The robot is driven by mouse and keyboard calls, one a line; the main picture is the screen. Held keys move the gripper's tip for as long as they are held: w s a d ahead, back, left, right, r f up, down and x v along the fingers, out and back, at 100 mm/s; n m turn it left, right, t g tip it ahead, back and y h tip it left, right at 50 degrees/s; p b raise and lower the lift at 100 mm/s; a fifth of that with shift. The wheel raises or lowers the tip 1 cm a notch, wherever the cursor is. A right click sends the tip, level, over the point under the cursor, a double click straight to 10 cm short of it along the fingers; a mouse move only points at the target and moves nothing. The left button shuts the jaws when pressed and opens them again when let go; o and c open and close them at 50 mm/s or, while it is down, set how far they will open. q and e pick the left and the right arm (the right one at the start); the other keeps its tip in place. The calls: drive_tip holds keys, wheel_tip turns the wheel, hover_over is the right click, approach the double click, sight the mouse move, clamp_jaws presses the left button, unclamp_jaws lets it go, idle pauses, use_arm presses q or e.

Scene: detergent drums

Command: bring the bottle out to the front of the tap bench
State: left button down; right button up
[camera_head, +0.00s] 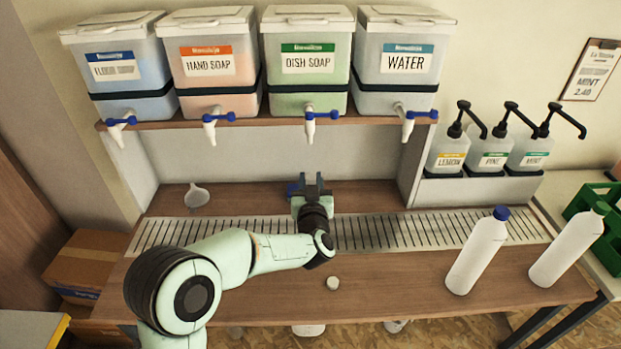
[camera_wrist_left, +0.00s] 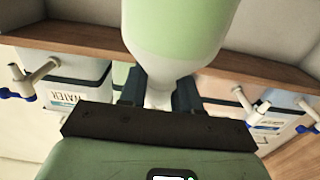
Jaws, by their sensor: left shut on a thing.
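My left gripper (camera_head: 308,181) reaches over the back of the tap bench (camera_head: 240,285), below the dish soap tap (camera_head: 309,127). In the left wrist view it is shut on the neck of a translucent bottle (camera_wrist_left: 172,40). That view is upside down, so the bottle stands about upright, its green lower part below a paler shoulder. In the head view my gripper and wrist hide nearly all of the bottle. I cannot tell whether its base touches the bench. My right gripper is not in view.
A slatted drip grate (camera_head: 385,231) crosses the bench. A small pale disc (camera_head: 332,283) lies on its front strip. A blue-capped white bottle (camera_head: 477,252) and another white bottle (camera_head: 567,248) stand at right. A white scoop-like thing (camera_head: 197,196) lies back left. Pump bottles (camera_head: 494,152) stand behind.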

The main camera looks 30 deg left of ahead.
use_arm(q)
drive_tip(key=b+v, duration=0.2)
drive_tip(key=v, duration=0.8)
idle(0.7)
drive_tip(key=shift+r, duration=0.1)
idle(0.4)
drive_tip(key=c, duration=0.7)
unclamp_jaws()
drive_tip(key=v, duration=1.3)
drive_tip(key=shift+s+b, duration=0.3)
